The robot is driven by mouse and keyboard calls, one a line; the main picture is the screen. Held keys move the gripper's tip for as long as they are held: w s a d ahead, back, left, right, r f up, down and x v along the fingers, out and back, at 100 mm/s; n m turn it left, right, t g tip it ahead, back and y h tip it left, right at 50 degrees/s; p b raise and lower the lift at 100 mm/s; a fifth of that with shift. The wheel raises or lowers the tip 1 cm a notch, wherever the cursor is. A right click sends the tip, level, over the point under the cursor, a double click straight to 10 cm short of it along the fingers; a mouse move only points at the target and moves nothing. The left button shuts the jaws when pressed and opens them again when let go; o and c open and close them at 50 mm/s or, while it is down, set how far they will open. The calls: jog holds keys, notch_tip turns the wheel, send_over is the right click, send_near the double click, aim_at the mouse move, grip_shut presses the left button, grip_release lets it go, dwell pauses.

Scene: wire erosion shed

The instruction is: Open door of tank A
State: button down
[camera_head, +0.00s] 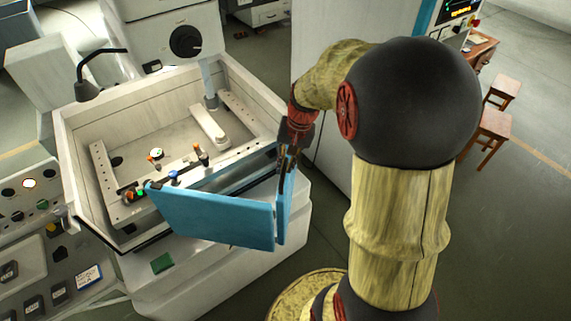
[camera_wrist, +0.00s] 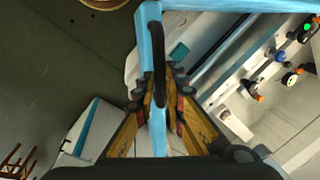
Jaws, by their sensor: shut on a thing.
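Tank A's blue door (camera_head: 210,219) stands at the front of the pale open-topped tank (camera_head: 75,158). It is a wide blue panel with a narrower blue part at its right end, standing out from the tank with a gap behind. In the wrist view the two blue parts (camera_wrist: 157,130) meet at a corner near the top. My gripper (camera_head: 286,165) is at the right part, its fingers shut around the black handle (camera_wrist: 158,60) on it. The fingers hide part of the handle.
Inside the tank are pale rails and small coloured fittings (camera_head: 157,153). A control console (camera_head: 40,245) stands at the left, and a black lamp (camera_head: 88,90) hangs over the tank's left corner. A tall pale panel (camera_head: 322,115) stands behind my arm. Wooden stools (camera_head: 490,128) are at the right.

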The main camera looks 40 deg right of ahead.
jog(key=c, duration=1.8)
grip_release()
jog(key=shift+c, duration=0.2)
notch_tip(320, 180, up, 12)
jog(key=s+d, duration=0.1)
jog(key=shift+s+d, duration=0.35)
jog(key=shift+f, duration=0.1)
